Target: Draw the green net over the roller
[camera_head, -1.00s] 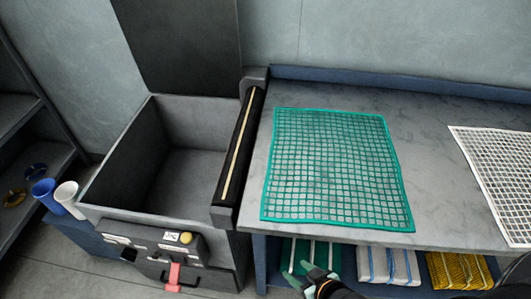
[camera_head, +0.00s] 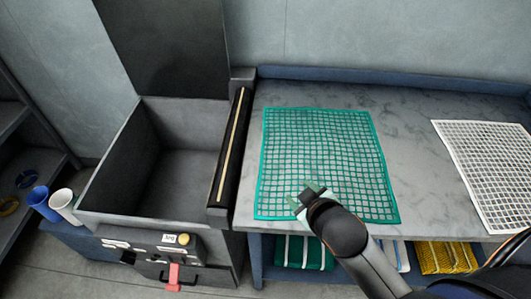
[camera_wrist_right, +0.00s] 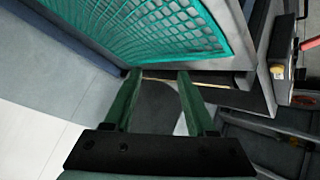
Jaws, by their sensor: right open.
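The green net (camera_head: 325,150) lies flat on the grey table, its left edge close to the roller and apart from it. It also fills the top of the right wrist view (camera_wrist_right: 150,28). The roller (camera_head: 231,145) is a black bar with a pale strip along it, between the table and the dark bin; no net lies over it. My right gripper (camera_head: 303,194) shows in front of the net's near part, open and empty. Its green fingers stand apart in the right wrist view (camera_wrist_right: 158,74). I cannot tell its height above the net. My left gripper is not in view.
The open dark bin (camera_head: 105,165) stands left of the roller, with a front panel carrying a yellow button (camera_head: 183,239) and a red handle (camera_head: 173,274). A white net (camera_head: 485,165) lies at the table's right. Folded nets, one yellow (camera_head: 448,257), sit below.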

